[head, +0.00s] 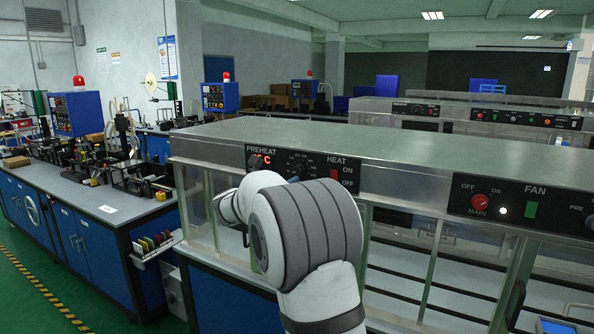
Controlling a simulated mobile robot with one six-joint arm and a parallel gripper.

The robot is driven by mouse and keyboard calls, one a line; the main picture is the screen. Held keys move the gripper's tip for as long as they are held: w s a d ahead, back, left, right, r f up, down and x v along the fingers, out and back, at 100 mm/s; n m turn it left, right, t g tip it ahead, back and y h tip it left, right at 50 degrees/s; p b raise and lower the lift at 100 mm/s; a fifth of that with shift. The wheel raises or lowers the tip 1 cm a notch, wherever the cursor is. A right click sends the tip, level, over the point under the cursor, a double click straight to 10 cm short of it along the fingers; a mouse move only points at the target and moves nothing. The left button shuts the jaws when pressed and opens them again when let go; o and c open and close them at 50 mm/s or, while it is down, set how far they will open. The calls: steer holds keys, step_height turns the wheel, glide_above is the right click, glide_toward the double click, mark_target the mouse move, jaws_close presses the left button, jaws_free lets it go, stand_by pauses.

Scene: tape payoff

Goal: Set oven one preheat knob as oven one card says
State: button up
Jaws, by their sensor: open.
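A black control panel on the near oven's (400,150) front carries the words PREHEAT °C and HEAT. Under PREHEAT is a small red and dark knob (256,162); its setting is too small to read. To its right is a dark dial (297,172) with a scale, its lower part close to my arm in the picture. A red switch (334,173) sits under HEAT. My white and grey arm rises in front of the oven, just below this panel. My gripper is not visible. No oven one card can be made out, nor any marking of which oven is one.
The same oven's right panel has a red MAIN knob (480,200), a lit white lamp (503,211) and a green FAN switch (531,210). A blue workbench (60,212) with machines stands left. Green floor (30,290) is open at lower left. More ovens stand behind.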

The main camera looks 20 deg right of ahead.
mark_target(296, 171)
steer(key=shift+p+x, duration=1.5)
steer(key=shift+x, duration=2.4)
steer(key=shift+w+a+r, duration=0.1)
steer(key=shift+w, duration=0.05)
